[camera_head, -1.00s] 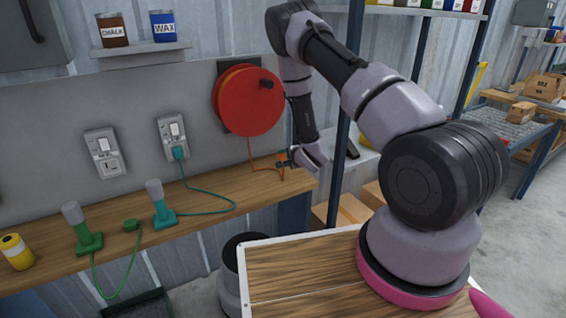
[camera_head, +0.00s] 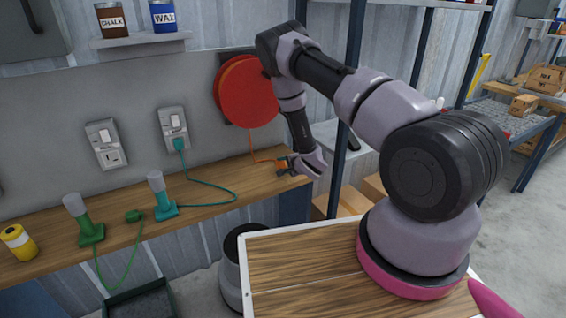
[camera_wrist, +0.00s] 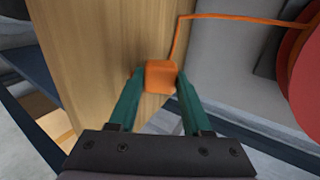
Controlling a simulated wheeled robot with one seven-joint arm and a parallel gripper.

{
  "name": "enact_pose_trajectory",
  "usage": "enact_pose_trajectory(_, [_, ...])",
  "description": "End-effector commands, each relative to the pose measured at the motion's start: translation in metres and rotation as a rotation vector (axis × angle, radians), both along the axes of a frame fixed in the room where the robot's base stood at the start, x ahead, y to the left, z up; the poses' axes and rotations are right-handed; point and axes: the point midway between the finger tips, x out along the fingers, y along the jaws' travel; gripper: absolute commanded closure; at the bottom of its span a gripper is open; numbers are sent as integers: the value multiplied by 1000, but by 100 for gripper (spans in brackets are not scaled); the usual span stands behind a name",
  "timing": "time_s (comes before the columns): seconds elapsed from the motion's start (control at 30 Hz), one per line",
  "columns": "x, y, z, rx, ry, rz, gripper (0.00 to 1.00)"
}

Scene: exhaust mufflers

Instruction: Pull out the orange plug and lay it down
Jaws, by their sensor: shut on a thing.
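The orange plug (camera_head: 282,167) is a small rounded block at the right end of the wooden workbench (camera_head: 215,187), clear of any socket. My gripper (camera_head: 285,165) is shut on it. In the wrist view the plug (camera_wrist: 161,76) sits between the green fingertips of my gripper (camera_wrist: 161,80), over or on the bench board near its wall-side edge. I cannot tell whether it touches the wood. An orange cord (camera_head: 262,160) runs from the plug to the red reel (camera_head: 248,92) on the wall; the cord also shows in the wrist view (camera_wrist: 175,42).
A teal plug sits in the right wall socket (camera_head: 174,130); the left socket (camera_head: 106,144) has no plug. A green lamp-like tool (camera_head: 86,221), a teal one (camera_head: 163,196), a green plug (camera_head: 133,216) and a yellow can (camera_head: 17,241) stand farther left. A blue shelf post (camera_head: 345,110) is close right.

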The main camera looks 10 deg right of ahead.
Motion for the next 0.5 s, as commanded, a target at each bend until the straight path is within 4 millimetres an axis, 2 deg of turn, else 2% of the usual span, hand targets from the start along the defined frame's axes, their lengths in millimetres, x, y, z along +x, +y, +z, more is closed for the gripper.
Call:
enact_pose_trajectory(0.4, [0,0,-3,1,-1,1,100])
enact_pose_trajectory(0.43, [0,0,-3,1,-1,1,48])
enact_pose_trajectory(0.5, [0,0,-3,0,-1,0,21])
